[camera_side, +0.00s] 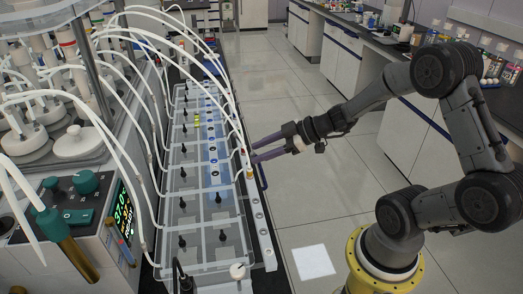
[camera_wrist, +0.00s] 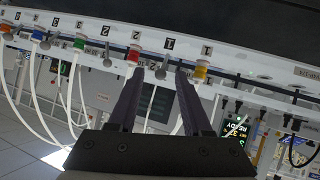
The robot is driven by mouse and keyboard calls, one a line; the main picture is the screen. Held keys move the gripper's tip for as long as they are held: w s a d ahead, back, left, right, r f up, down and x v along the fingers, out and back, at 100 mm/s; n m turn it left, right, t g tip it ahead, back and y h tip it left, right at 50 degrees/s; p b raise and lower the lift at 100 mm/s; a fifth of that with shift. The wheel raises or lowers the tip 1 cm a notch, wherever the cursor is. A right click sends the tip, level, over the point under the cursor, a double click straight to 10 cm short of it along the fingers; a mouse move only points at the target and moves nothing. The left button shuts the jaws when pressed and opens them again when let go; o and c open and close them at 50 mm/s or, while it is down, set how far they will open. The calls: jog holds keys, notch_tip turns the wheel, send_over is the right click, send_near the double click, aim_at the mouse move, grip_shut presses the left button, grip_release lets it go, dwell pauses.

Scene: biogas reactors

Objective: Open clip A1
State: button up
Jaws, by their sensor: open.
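My gripper (camera_side: 254,152) is open at the right edge of the reactor bank, its two dark purple fingers pointing left at the white rail (camera_side: 262,222). In the wrist view, my gripper (camera_wrist: 158,76) spans a small metallic knob or clip (camera_wrist: 161,73) under the rail, between a red fitting (camera_wrist: 133,57) and a yellow fitting (camera_wrist: 201,72).
Green (camera_wrist: 79,43) and blue (camera_wrist: 37,35) fittings continue along the rail. White hoses (camera_side: 150,35) arch over the clear reactor bank (camera_side: 200,262). A control unit (camera_side: 75,210) stands at left. The floor between bank and right-hand benches is mostly clear.

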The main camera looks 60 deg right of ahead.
jog(key=v, duration=1.2)
jog(key=shift+a, duration=0.1)
jog(key=s+a+r+n+g+y, duration=0.1)
jog(key=s+a+r+n+g, duration=0.15)
jog(key=a, duration=0.55)
jog(key=s+a+r+n+g, duration=0.2)
jog(key=a+r+n+g, duration=0.15)
jog(key=a, duration=0.45)
jog(key=s+d+m+t+h, duration=0.1)
jog(key=s+d+m+h, duration=0.4)
jog(key=m, duration=0.9)
jog(key=shift+s+d+h, duration=0.3)
jog(key=shift+s+h, duration=0.4)
jog(key=shift+s, duration=0.25)
